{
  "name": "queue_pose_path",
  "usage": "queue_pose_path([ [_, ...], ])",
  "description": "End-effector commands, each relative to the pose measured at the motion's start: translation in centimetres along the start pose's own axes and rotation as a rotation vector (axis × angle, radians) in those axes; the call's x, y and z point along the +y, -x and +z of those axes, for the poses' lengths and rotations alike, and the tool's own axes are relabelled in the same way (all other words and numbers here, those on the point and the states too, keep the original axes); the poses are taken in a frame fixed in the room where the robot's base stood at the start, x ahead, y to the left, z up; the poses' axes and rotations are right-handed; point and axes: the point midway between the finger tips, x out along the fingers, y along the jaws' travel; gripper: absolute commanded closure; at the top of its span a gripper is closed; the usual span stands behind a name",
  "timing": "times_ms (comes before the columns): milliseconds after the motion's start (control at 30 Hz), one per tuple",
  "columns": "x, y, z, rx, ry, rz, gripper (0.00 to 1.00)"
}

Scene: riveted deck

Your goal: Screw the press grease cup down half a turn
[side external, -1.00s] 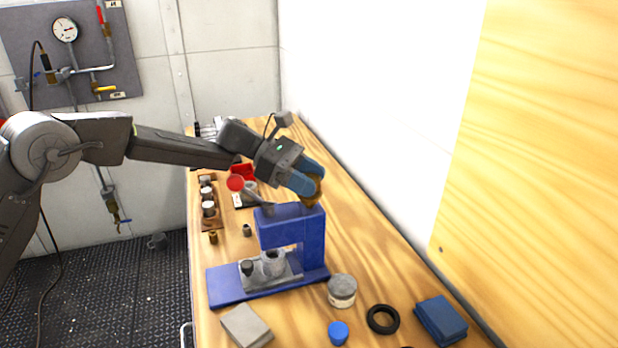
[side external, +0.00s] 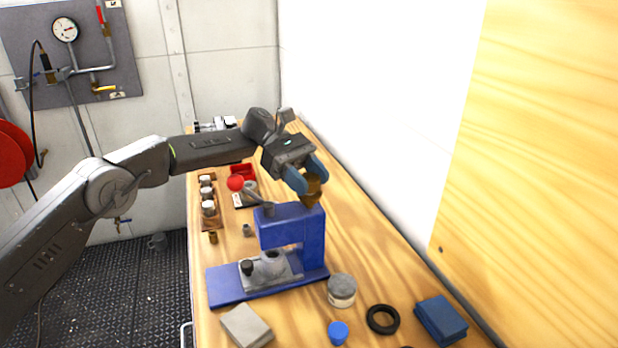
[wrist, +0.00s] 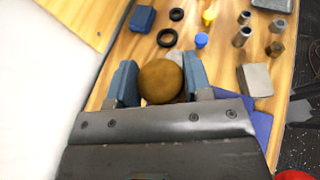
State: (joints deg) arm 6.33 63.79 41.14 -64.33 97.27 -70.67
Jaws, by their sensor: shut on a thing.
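The blue press (side external: 313,245) stands on the wooden bench, with a lever ending in a red knob (side external: 235,183) on its left. The brass grease cup (side external: 312,190) sits on top of the press column. My gripper (side external: 309,179) is at the top of the press with its blue fingers shut on the cup. In the wrist view the round brown top of the cup (wrist: 161,82) lies between the two blue fingers. The cup's thread and seat cannot be made out.
A grey-lidded jar (side external: 342,290), a blue cap (side external: 338,332), a black ring (side external: 382,319), a blue block (side external: 440,320) and a grey block (side external: 246,326) lie around the press base. A rack of small parts (side external: 208,203) is behind it at left. The white wall runs close along the right.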

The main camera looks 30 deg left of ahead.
Motion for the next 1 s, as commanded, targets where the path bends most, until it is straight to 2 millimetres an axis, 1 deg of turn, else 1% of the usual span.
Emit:
queue_pose_path([
  [33, 0.02, 0.01, 0.57, -0.003, -0.010, 0.001, 0.78],
  [333, 0.00, 0.04, 0.64, -0.003, -0.013, 0.000, 0.78],
  [367, 0.00, 0.04, 0.65, -0.003, -0.013, 0.000, 0.52],
  [600, -0.01, 0.04, 0.36, -0.001, -0.008, -0.001, 0.29],
  [867, -0.01, 0.07, 0.27, 0.000, -0.006, -0.001, 0.29],
  [1000, 0.01, 0.45, 1.20, 0.000, -0.009, 0.000, 0.29],
])
